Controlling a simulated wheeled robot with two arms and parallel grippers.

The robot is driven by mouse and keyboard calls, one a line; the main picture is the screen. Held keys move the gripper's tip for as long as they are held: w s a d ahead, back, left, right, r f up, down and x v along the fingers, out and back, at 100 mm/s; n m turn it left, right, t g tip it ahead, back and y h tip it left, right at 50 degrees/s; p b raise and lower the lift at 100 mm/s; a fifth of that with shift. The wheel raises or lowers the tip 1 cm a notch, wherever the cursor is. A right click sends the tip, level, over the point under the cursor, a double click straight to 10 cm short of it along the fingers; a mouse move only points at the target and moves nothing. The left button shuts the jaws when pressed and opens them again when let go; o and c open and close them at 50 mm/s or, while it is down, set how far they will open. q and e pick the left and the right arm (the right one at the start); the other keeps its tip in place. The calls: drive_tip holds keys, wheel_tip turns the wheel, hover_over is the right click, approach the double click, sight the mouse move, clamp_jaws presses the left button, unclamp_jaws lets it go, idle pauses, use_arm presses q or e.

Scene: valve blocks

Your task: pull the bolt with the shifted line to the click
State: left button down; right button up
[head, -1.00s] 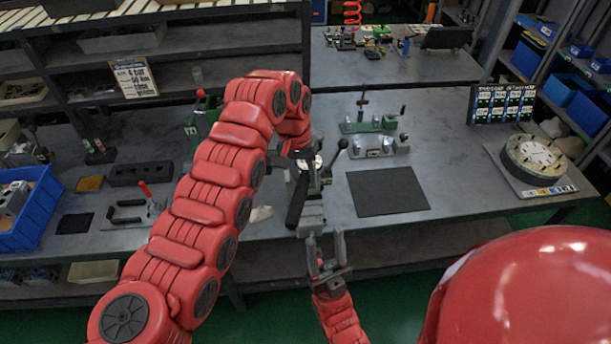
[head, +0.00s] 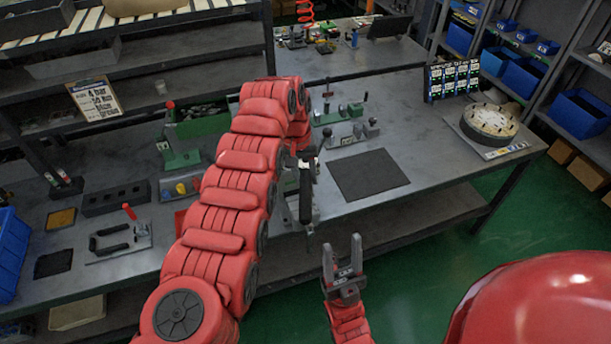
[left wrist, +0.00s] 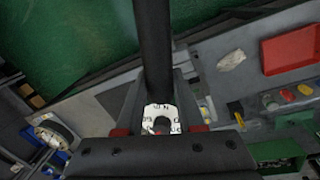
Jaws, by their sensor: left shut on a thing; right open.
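My left gripper (head: 304,156) reaches over the bench and is shut on a black rod (head: 306,192). In the left wrist view the rod (left wrist: 153,50) runs from between the fingers to the top edge. A white round face with dark marks (left wrist: 160,112) shows at the rod's near end, between the fingers. I cannot make out a shifted line on any bolt. My right gripper (head: 342,254) is open and empty, in front of the bench edge.
A dark mat (head: 368,175) lies right of the left gripper. Fixtures with black-knobbed levers (head: 349,133) stand behind it. A round dial (head: 489,120) sits at the far right. A tool plate (head: 118,240) and black block (head: 115,197) lie left.

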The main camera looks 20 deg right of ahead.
use_arm(q)
drive_tip(key=shift+a, duration=0.2)
drive_tip(key=shift+f+b, duration=0.15)
drive_tip(key=shift+b, duration=0.55)
wheel_tip(320, 180, down, 3)
drive_tip(key=shift+r+b, duration=0.15)
drive_tip(key=shift+b, duration=0.55)
drive_tip(key=shift+f+b, duration=0.35)
drive_tip(key=shift+f, duration=0.45)
drive_tip(key=shift+b, duration=0.65)
drive_tip(key=shift+f+b, duration=0.55)
drive_tip(key=shift+f, duration=0.4)
